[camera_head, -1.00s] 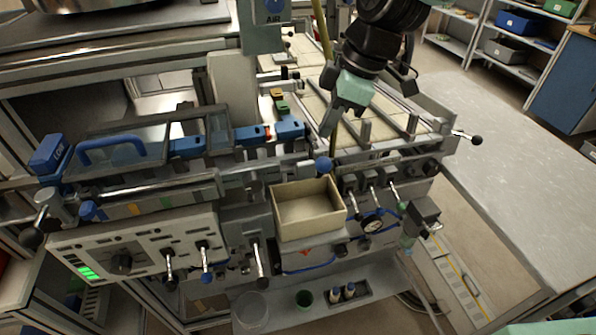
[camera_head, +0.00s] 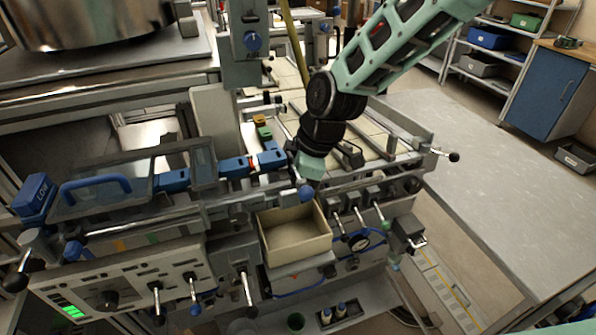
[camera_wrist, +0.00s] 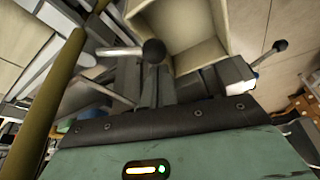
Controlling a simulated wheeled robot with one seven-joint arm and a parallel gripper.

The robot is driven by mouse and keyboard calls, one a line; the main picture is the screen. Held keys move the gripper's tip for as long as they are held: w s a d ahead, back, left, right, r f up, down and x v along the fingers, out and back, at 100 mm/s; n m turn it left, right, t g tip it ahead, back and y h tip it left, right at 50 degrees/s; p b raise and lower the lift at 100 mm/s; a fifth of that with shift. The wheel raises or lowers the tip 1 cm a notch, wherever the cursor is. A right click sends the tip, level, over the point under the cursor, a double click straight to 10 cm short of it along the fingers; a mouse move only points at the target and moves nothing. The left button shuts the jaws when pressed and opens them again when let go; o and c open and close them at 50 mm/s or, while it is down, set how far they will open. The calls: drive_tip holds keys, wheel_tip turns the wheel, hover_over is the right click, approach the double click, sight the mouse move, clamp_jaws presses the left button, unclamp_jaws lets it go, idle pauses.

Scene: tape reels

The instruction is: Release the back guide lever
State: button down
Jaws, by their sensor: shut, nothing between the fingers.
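Another lever with a black knob (camera_head: 454,157) sticks out at the right end of the machine. I cannot tell for sure which one is the back guide lever.
The open beige box (camera_head: 296,240) sits in front of my gripper. A yellowish pole (camera_head: 295,45) stands behind it and crosses the left of the wrist view. A blue-handled clear cover (camera_head: 95,185) is at left. Short levers (camera_head: 355,203) line the front right. A grey table (camera_head: 490,150) is at right.

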drive_tip(key=shift+f, duration=0.1)
drive_tip(key=shift+s+d+n+g, duration=0.25)
drive_tip(key=shift+d+n, duration=0.2)
drive_tip(key=shift+n, duration=0.25)
drive_tip(key=shift+d+n+g+p, duration=0.25)
drive_tip(key=shift+d+n+p, duration=0.1)
drive_tip(key=shift+d+n, duration=0.2)
drive_tip(key=d+n+p, duration=0.1)
drive_tip(key=d+n+g+p, duration=0.1)
drive_tip(key=n, duration=0.1)
drive_tip(key=d+n+g+p, duration=0.1)
drive_tip(key=n, duration=0.1)
drive_tip(key=shift+s+d+r, duration=0.1)
drive_tip(key=shift+d+r, duration=0.15)
drive_tip(key=shift+d, duration=0.05)
drive_tip(key=shift+w+d+f+n+g+h+p, duration=0.1)
drive_tip(key=shift+w+d+n+g+h+p, duration=0.25)
drive_tip(key=shift+d+n, duration=0.5)
drive_tip(key=shift+w+d+f+n+g+h+p, duration=0.15)
drive_tip(key=shift+w+d+n+p, duration=0.15)
drive_tip(key=shift+d+n+p, duration=0.45)
drive_tip(key=shift+a, duration=0.1)
drive_tip(key=shift+r, duration=0.1)
